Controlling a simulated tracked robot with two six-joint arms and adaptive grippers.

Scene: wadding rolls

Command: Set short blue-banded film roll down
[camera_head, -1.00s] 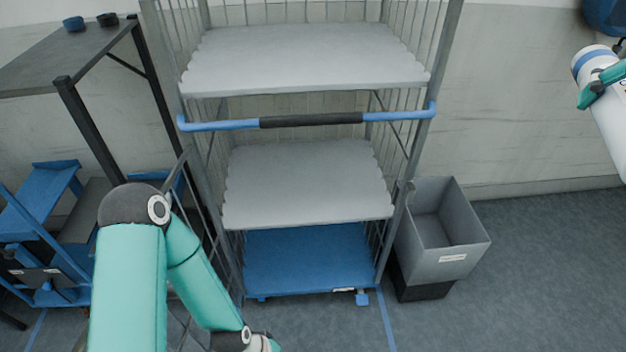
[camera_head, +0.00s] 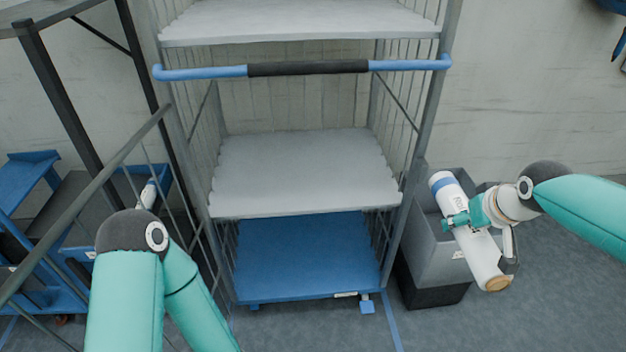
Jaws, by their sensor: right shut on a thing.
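The white film roll (camera_head: 480,257) with a blue band near its upper end is held in my right gripper (camera_head: 472,226). The right gripper is shut around the roll's middle. The roll is tilted, its upper end to the left and its brown core end low on the right. It appears in front of the grey bin (camera_head: 432,262); I cannot tell the gap between them.
A wire-sided trolley stands in the middle with a bare grey shelf (camera_head: 300,172), a bare blue bottom deck (camera_head: 305,262) and a blue-black handle bar (camera_head: 310,68). A blue cart (camera_head: 30,190) and a dark-framed table stand at left. Grey floor is open at right.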

